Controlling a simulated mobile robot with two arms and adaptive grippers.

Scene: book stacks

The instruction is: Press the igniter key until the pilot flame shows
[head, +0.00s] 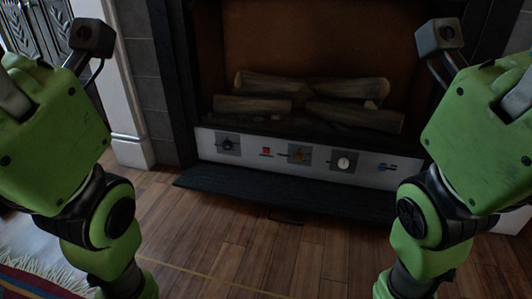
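A fireplace with a white control panel (315,161) stands ahead of me. On the panel, from left to right, are a dark knob (228,145), a small red square button (265,151), a brass-coloured control (299,155), a pale round knob (343,162) and a small blue control (383,167). The labels are too small to read, so I cannot tell which is the igniter key. No flame shows around the logs (310,97). My two green arms frame the view at left and right, away from the panel. Neither gripper's fingers show.
A dark hearth ledge (290,195) juts out below the panel. The wooden floor (240,240) in front is clear. A fringed rug (25,275) lies at the lower left. Grey tiles and a white moulding (125,120) border the fireplace on the left.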

